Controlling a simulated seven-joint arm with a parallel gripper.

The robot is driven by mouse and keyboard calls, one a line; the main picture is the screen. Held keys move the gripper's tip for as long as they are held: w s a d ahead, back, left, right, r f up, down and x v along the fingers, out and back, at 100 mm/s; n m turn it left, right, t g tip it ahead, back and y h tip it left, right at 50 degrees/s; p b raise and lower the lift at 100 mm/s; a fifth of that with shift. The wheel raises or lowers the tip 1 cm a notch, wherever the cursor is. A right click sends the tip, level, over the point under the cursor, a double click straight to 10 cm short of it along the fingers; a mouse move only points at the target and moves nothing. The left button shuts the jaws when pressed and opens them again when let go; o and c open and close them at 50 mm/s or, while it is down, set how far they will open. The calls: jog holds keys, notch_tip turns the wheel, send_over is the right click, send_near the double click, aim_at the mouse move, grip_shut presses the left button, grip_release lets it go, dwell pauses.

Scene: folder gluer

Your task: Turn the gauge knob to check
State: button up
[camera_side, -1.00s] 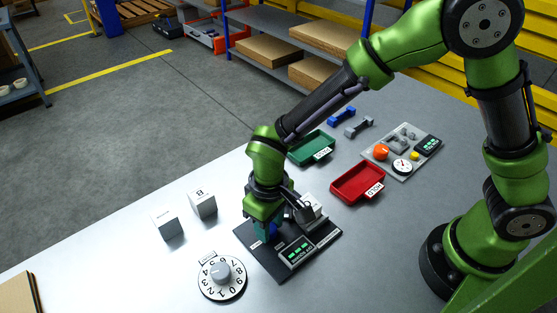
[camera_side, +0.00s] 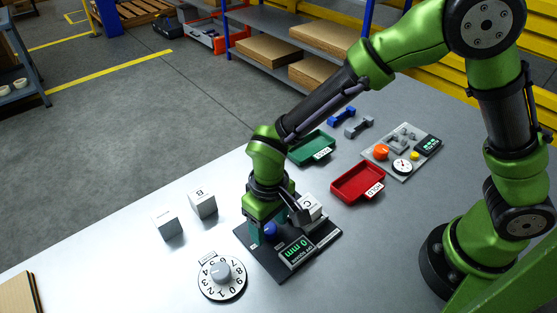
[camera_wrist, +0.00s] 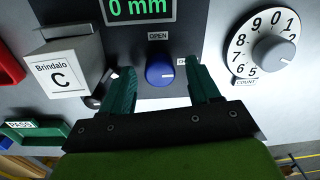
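The black gauge (camera_side: 326,236) lies on the table with a green-lit display (camera_side: 296,252) that reads 0 mm, also clear in the wrist view (camera_wrist: 139,9). Its blue knob (camera_wrist: 160,74) sits below an OPEN label; a second label at its right is partly hidden by a finger. The knob also shows in the side view (camera_side: 270,230). A grey block marked Brindalo C (camera_wrist: 62,78) sits at the gauge, beside the knob. My gripper (camera_wrist: 160,78) is open, its teal fingers on either side of the knob with gaps visible.
A white number dial (camera_side: 222,279) with a grey knob stands beside the gauge. Two grey blocks (camera_side: 203,204) (camera_side: 167,224) stand to the left. A green PASS tray (camera_side: 300,158) and red HOLD tray (camera_side: 345,192) lie behind. A panel (camera_side: 378,165) lies farther right.

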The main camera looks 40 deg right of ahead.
aim_at(271, 226)
notch_tip(271, 226, up, 17)
jog(key=shift+d, duration=0.25)
dwell(0.4)
jog(key=shift+w+f, duration=0.1)
jog(key=s+d+r+m+t, duration=0.2)
jog(key=d, duration=0.4)
jog(key=s+d+r+m+t+y, duration=0.1)
jog(key=s+d+t, duration=0.1)
jog(key=d, duration=0.5)
jog(key=s+d+r+m+t, duration=0.2)
jog(key=s+d+t, duration=0.1)
jog(key=d, duration=0.4)
jog(key=shift+s+d+r+m+y, duration=0.2)
jog(key=shift+s+r+m+y, duration=0.1)
jog(key=shift+s, duration=0.25)
jog(key=shift+a, duration=0.15)
dwell(0.9)
